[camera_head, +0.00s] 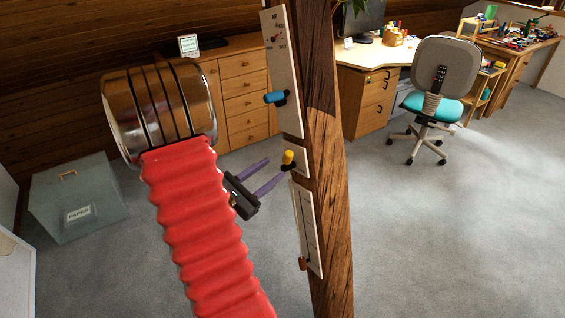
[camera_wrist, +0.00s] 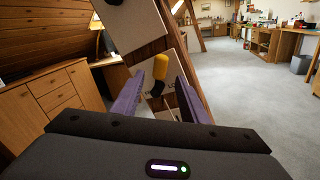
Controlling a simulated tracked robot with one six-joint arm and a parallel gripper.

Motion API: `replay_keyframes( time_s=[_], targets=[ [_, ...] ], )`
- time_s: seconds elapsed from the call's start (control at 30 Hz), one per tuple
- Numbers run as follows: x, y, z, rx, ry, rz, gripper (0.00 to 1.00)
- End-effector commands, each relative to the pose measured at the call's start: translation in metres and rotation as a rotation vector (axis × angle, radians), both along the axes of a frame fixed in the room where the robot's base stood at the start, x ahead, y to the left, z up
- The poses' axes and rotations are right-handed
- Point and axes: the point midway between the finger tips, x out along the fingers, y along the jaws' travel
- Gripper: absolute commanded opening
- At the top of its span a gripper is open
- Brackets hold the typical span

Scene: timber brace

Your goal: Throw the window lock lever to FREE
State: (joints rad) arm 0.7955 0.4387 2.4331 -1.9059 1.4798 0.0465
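The lever with a yellow grip (camera_head: 288,157) sits on a small white plate (camera_head: 301,162) on the timber brace. In the wrist view the yellow grip (camera_wrist: 160,67) stands up, slightly tilted, on a black stem. Part of a label starting "LO" shows on the plate beside it; the rest is hidden, and the FREE marking is not readable. My gripper (camera_head: 277,167) is open, with two purple fingers pointing at the lever. In the wrist view the grip appears between the fingers. I cannot tell whether either finger touches it.
The timber brace (camera_head: 328,170) also carries an upper panel with a blue lever (camera_head: 275,97) and a dial, and a lower panel with a red knob (camera_head: 303,264). A drawer cabinet (camera_head: 243,88) stands behind. A grey box (camera_head: 78,205) sits left.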

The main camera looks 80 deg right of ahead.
Motion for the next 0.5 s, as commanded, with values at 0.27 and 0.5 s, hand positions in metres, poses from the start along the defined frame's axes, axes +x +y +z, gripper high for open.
replay_keyframes(
  time_s=[0.27,0.5],
  targets=[
    [-0.015,-0.03,0.0,-0.001,-0.001,-0.002,0.4],
    [-0.025,-0.053,0.0,-0.001,0.0,0.0,0.4]
  ],
)
